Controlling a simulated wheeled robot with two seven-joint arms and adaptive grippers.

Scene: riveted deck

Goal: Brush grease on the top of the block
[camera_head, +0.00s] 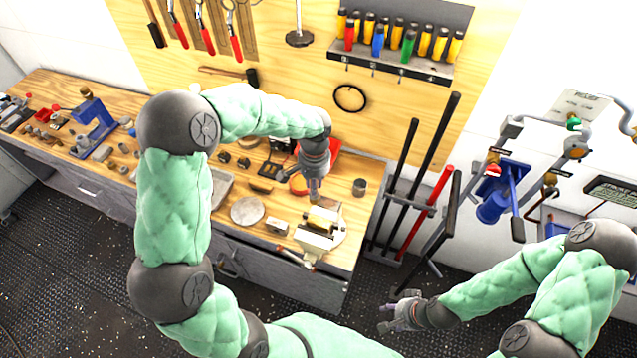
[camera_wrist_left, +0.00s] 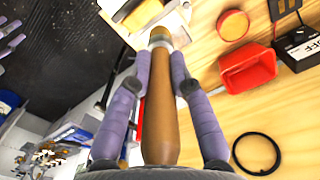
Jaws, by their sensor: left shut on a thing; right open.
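My left gripper (camera_head: 314,188) is shut on the brown wooden handle of a brush (camera_wrist_left: 160,110). The brush's metal collar points away from the wrist camera, toward the block. A yellowish block (camera_head: 322,217) sits in a pale vise (camera_head: 314,241) at the bench's right front. It also shows at the top of the left wrist view (camera_wrist_left: 142,12). My left gripper is just above the block. I cannot tell whether the bristles touch it. A round orange tin (camera_wrist_left: 233,25), perhaps grease, lies nearby, also in the head view (camera_head: 298,184). My right gripper (camera_head: 392,312) is open and empty, low over the floor.
A round grey plate (camera_head: 248,211) lies left of the vise. Long bars stand in a rack (camera_head: 405,205) right of the bench (camera_head: 362,184). Several tools crowd the bench's left side.

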